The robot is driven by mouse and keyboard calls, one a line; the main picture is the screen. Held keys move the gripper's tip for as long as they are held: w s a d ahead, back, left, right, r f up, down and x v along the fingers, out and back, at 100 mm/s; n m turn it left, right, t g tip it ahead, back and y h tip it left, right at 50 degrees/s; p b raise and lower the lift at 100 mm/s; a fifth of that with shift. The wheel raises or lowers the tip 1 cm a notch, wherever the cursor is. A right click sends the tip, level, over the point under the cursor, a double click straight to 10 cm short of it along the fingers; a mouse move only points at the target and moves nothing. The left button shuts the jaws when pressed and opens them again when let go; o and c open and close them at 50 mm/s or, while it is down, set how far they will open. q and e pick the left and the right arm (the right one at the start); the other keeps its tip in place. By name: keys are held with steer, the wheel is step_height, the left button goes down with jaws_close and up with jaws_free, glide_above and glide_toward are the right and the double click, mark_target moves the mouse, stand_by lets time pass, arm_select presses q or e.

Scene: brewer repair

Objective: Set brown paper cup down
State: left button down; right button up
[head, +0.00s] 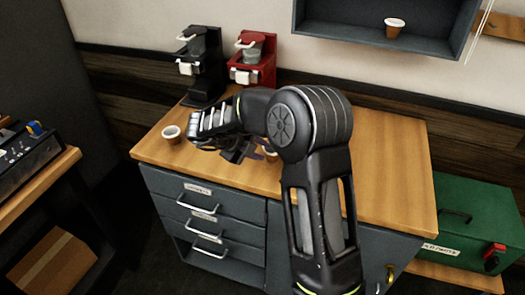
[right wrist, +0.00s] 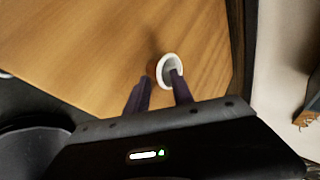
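A brown paper cup with a white rim (right wrist: 153,70) shows in the right wrist view, at the fingertips of my right gripper (right wrist: 160,75). The two fingers are apart: one lies beside the cup's brown wall, the other overlaps its open mouth. I cannot tell whether they touch it. In the head view my right gripper (head: 240,152) is low over the wooden counter (head: 390,180), largely hidden by its own arm. A bit of a cup (head: 271,151) shows beside it. Another brown cup (head: 172,135) stands upright at the counter's left. My left gripper is not in view.
A black brewer (head: 202,70) and a red brewer (head: 253,60) stand at the counter's back left. A further cup (head: 395,28) is on the wall shelf (head: 340,20). A green toolbox (head: 465,225) is at the right. The counter's right part is clear.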

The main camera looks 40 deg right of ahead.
steer(key=v, duration=1)
steer(key=shift+a+r, duration=0.2)
steer(key=shift+r, duration=0.1)
